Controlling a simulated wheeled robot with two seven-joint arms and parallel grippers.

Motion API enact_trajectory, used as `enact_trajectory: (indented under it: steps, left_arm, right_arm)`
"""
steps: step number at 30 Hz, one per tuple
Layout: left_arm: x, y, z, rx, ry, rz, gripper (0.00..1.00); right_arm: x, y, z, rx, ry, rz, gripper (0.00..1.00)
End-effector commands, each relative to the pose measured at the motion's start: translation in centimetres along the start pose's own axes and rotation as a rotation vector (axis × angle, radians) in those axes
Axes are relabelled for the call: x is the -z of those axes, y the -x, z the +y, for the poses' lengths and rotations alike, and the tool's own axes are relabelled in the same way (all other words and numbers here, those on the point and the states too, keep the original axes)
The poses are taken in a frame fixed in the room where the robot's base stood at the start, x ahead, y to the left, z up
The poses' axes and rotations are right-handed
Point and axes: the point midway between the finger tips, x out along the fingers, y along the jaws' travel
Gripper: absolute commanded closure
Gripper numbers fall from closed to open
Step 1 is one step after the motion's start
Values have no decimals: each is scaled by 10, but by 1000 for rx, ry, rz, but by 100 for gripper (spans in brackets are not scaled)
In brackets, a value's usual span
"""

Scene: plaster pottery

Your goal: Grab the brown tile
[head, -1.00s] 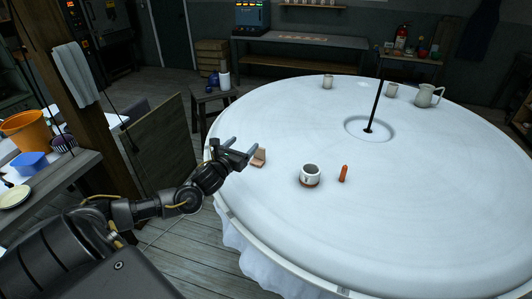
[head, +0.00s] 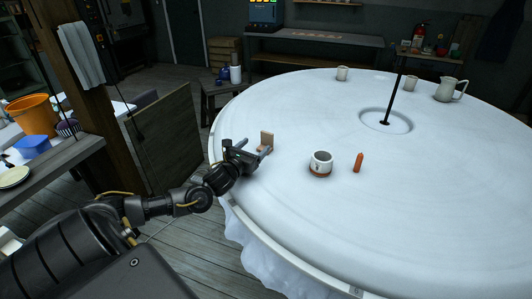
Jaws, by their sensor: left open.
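The brown tile (head: 267,138) is a small light-brown piece near the left edge of the round white table. Its upper part stands upright, and its lower part is partly hidden by a finger of my left gripper. My left gripper (head: 252,147) is open, with its fingers pointing right toward the tile. One fingertip overlaps the tile's lower part in the picture; I cannot tell whether they touch. My right gripper is not in view.
A white cup with a brown base (head: 321,164) and an orange stick-like piece (head: 358,162) stand right of the tile. A thin black pole (head: 394,95) rises from the table's middle. A pitcher (head: 447,91) is far right. The table (head: 420,220) is clear in front.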

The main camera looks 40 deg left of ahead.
Motion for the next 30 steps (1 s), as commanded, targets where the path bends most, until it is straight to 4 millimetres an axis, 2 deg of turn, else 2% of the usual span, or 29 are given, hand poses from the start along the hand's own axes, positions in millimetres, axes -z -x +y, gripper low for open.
enact_trajectory:
  steps: [1,7,15,18,25,30]
  left_arm:
    - [6,0,0,0,0,-1,27]
    - [4,-4,0,-1,0,-1,27]
    - [2,-45,0,-3,2,-2,27]
    - [3,-53,0,-1,1,-1,27]
    - [3,-59,0,0,1,-1,27]
    - [-1,-81,-2,-2,2,-1,27]
  right_arm:
    - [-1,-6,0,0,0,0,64]
    - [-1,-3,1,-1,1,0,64]
    - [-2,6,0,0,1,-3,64]
    - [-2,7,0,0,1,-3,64]
    - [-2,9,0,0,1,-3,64]
    - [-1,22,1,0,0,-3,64]
